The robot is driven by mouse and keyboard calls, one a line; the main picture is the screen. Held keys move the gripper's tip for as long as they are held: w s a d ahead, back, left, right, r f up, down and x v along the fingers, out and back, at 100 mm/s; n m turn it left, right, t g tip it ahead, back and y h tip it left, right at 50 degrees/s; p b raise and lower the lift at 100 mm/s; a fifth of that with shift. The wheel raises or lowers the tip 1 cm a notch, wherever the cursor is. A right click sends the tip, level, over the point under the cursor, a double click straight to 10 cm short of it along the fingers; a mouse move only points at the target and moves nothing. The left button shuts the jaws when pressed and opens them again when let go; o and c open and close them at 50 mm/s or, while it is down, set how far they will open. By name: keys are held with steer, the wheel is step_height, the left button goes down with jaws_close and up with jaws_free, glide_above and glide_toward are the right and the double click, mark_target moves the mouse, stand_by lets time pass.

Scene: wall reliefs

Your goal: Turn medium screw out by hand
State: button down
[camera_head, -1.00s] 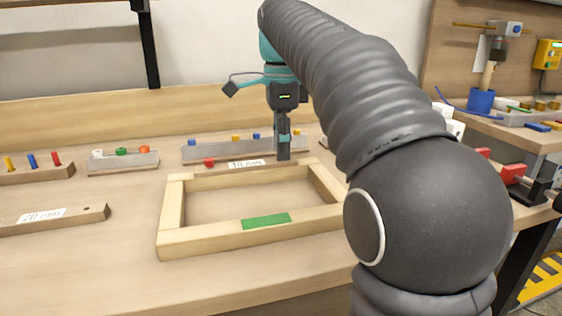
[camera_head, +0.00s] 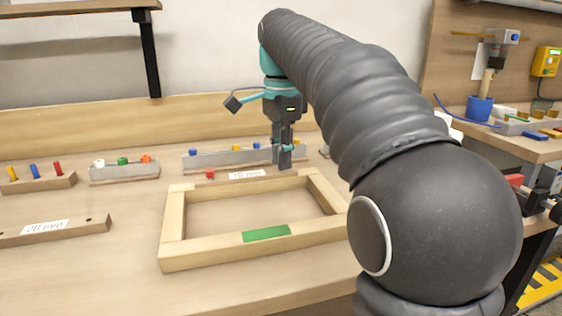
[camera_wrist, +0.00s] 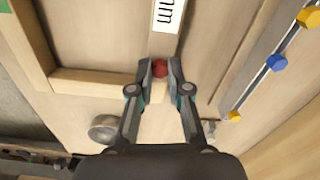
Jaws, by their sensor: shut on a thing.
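In the wrist view a red screw head (camera_wrist: 160,68) sits between my fingertips at the end of a wooden strip with a white label (camera_wrist: 168,14). My gripper (camera_wrist: 160,72) is shut on this red head, and the fingers hide its sides. In the head view my gripper (camera_head: 285,160) points down at the right end of the labelled strip (camera_head: 262,174), and the held head is hidden. Another red screw head (camera_head: 210,174) stands at the strip's left end. I cannot tell how far the held screw is turned out.
A wooden frame with a green patch (camera_head: 266,233) lies in front of the strip. Behind is a metal rail (camera_head: 222,158) with blue and yellow heads. More rails with coloured screws (camera_head: 123,170) and a 20 mm strip (camera_head: 50,231) are at left.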

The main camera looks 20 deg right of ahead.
steer(key=shift+n, duration=0.9)
steer(key=shift+n, duration=0.6)
steer(key=n, duration=0.4)
steer(key=shift+n, duration=0.6)
steer(key=n, duration=0.4)
steer(key=n, duration=0.5)
